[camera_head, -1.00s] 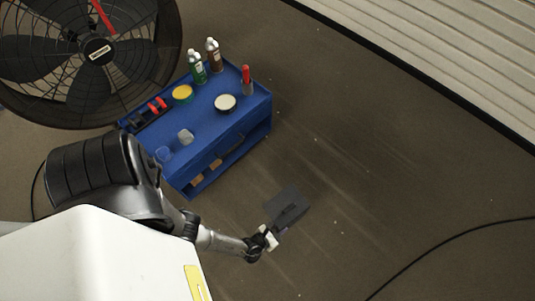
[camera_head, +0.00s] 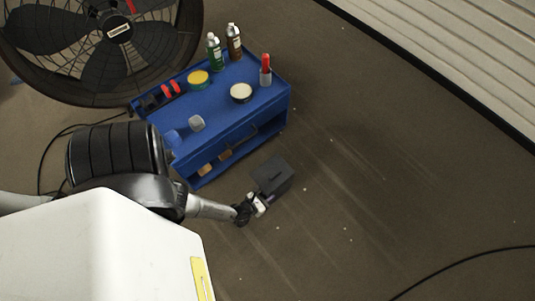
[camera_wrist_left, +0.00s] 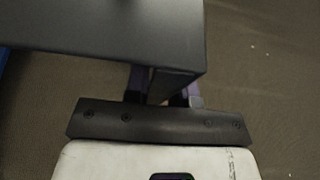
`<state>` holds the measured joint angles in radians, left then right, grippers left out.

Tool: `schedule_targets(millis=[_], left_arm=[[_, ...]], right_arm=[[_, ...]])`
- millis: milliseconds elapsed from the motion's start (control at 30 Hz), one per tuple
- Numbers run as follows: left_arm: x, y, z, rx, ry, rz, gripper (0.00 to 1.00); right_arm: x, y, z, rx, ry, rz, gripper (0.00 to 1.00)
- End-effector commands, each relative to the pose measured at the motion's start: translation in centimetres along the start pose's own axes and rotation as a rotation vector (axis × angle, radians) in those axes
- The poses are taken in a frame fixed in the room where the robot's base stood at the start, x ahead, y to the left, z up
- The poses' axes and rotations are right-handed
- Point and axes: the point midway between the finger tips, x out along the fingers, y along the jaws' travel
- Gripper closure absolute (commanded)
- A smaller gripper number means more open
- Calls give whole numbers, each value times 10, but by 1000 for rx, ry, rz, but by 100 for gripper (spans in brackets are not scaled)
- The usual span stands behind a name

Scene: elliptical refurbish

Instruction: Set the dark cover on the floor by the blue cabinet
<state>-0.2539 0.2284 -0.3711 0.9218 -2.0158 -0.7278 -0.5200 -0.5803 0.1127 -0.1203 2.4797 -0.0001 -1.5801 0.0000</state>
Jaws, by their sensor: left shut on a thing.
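The dark cover (camera_head: 273,174) is a flat, dark grey box-like piece with a raised edge. My left gripper (camera_head: 261,200) is shut on its near edge and holds it in front of the blue cabinet (camera_head: 237,122). In the left wrist view the cover (camera_wrist_left: 110,28) fills the upper left, and the gripper's fingers (camera_wrist_left: 162,88) close on its lower edge. I cannot tell whether the cover touches the floor. My right gripper is not in view.
Cans, a tin with a yellow lid (camera_head: 199,78), a white-topped tin (camera_head: 241,92) and a red-topped item (camera_head: 265,70) stand on the cabinet. A large fan (camera_head: 100,45) is at upper left. The floor (camera_head: 380,170) to the right is clear except for a black cable (camera_head: 460,262).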

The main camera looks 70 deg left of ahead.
Motion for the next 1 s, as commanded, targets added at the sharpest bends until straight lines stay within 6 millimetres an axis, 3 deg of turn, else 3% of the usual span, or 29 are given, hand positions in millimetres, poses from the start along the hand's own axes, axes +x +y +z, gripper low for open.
schedule_targets(millis=[267,567,967,1000], left_arm=[[5,5,-8,0,-2,0,100],[18,4,-39,-1,-2,0,100],[18,4,-41,1,0,-1,100],[18,4,-42,0,2,-1,75]], right_arm=[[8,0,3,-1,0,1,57],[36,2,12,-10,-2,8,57],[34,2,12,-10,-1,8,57],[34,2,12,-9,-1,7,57]])
